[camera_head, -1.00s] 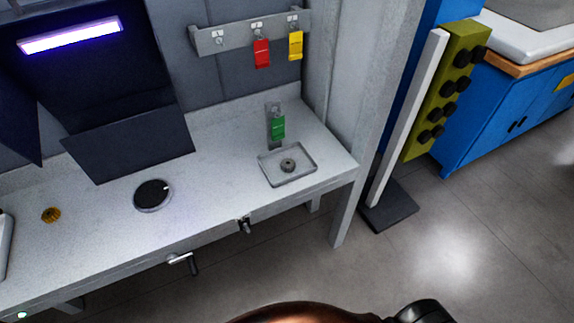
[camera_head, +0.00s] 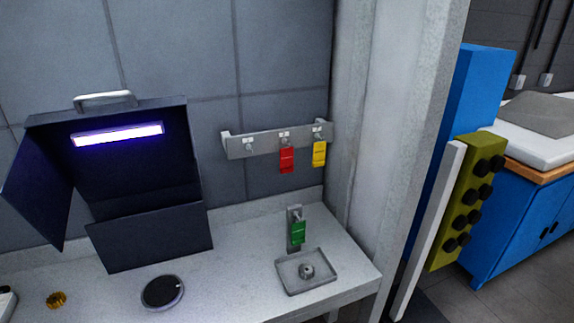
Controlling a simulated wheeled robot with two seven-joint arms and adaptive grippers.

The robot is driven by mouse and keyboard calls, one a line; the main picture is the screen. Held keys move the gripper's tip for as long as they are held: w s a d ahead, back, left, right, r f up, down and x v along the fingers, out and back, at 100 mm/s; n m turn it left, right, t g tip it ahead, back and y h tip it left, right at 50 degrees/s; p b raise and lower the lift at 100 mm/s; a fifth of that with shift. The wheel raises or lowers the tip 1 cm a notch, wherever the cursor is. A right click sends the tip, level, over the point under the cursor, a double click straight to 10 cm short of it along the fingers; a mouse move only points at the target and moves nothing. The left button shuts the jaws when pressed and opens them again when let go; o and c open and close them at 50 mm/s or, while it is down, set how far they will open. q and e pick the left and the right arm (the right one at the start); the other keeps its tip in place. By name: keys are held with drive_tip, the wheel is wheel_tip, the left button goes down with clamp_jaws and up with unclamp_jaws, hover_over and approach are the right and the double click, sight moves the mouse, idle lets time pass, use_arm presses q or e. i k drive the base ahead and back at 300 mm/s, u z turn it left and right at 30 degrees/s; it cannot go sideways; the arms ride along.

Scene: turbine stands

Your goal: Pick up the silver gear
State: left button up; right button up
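A small silver gear (camera_head: 307,271) lies in a shallow grey square tray (camera_head: 328,284) near the right end of the workbench. The tray is open at the top and the gear sits near its middle. Neither of my grippers shows in the head view, so their state is hidden.
A green tag (camera_head: 298,232) hangs on a bracket behind the tray. Red (camera_head: 287,160) and yellow tags (camera_head: 319,154) hang on a wall rack. A black disc (camera_head: 163,292), a gold gear (camera_head: 56,300) and a dark lit box (camera_head: 150,190) are left. A grey post (camera_head: 385,130) stands right.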

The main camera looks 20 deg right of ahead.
sight(306, 271)
drive_tip(key=k, duration=1.3)
drive_tip(key=z, duration=0.65)
drive_tip(key=i, duration=1.45)
drive_tip(key=u, duration=0.15)
